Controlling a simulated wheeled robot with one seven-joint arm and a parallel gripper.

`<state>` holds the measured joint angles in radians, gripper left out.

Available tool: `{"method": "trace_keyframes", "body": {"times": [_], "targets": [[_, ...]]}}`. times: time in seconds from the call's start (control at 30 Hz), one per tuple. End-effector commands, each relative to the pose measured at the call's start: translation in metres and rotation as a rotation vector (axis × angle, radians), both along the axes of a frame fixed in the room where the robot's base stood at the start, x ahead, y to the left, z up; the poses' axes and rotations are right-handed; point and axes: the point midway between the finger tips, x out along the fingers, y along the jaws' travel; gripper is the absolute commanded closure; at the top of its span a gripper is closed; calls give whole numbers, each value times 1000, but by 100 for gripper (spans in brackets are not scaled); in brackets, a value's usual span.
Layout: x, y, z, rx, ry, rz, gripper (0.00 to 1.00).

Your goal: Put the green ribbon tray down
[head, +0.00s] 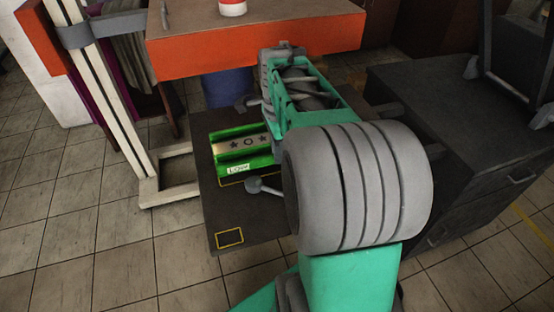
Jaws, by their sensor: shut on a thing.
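The green ribbon tray (262,161) is in the head view, left of my arm. It has green raised sides, a pale middle band with dark star and ring marks, and a white label reading "LOW" on its near side. It lies flat on or just over a dark board (270,235). My gripper (249,104) is at the tray's far right end, shut on the tray. My arm hides much of the gripper and the grip itself. Any small gap between tray and board cannot be told.
A yellow-outlined rectangle (229,238) marks the board's bare near left corner. A grey knob on a rod (262,185) is close to the tray's near edge. An orange-edged table (250,45) stands beyond. A pale post (115,100) is left, a dark cabinet (455,150) right.

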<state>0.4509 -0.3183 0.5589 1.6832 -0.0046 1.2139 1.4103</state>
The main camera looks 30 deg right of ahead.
Motion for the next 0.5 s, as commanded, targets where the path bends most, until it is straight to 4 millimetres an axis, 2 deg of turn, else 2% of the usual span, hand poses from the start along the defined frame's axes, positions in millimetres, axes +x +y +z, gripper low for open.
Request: {"method": "trace_keyframes", "body": {"times": [0.1,0.2,0.27,0.5], "targets": [[8,-5,-12,0,0,0,100],[7,-4,-32,0,1,1,100],[7,-4,-39,0,0,1,100],[7,-4,-40,-1,-3,1,100]]}}
